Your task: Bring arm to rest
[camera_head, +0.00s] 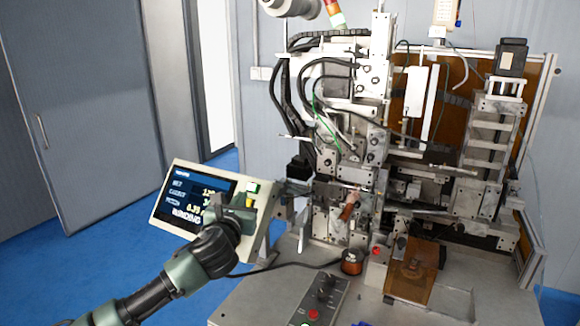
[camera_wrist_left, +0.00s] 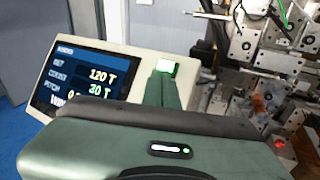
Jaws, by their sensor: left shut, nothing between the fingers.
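My left arm comes in from the lower left in the head view. Its gripper (camera_head: 246,205) is shut and empty, in front of the right side of the control panel (camera_head: 168,205). In the left wrist view the shut gripper (camera_wrist_left: 163,90) stands just below a lit green button (camera_wrist_left: 168,67) on the panel's pale frame. I cannot tell whether the fingertips touch the panel. The panel screen (camera_wrist_left: 84,76) is lit and shows white and yellow figures, partly hidden by my gripper. My right gripper is not in view.
The coil winder (camera_head: 370,150) fills the right side, with cables and metal blocks. On its worktable (camera_head: 265,295) are a copper spool (camera_head: 352,262), a switch box (camera_head: 325,300) and a brown translucent plate (camera_head: 412,275). Blue floor (camera_head: 110,250) is clear at left.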

